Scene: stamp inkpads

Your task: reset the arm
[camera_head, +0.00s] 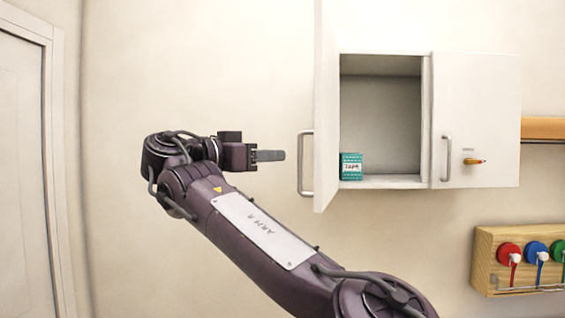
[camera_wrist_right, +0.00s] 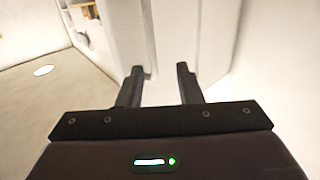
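My right arm reaches up from the lower right in the head view, bent at the elbow. Its gripper (camera_head: 270,155) points right and appears just left of the handle on the cabinet's open door. In the wrist view the two dark fingers (camera_wrist_right: 160,70) are spread apart with nothing between them. In the head view the fingers overlap and look like one. Whether the gripper is near the door in depth I cannot tell. My left gripper is not in view.
A white wall cabinet (camera_head: 475,95) has its left door (camera_head: 326,100) swung open and its right door shut. A teal box (camera_head: 351,167) stands inside. A wooden rack (camera_head: 487,263) with red, blue and green round items hangs at lower right. Bare wall surrounds the gripper's left.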

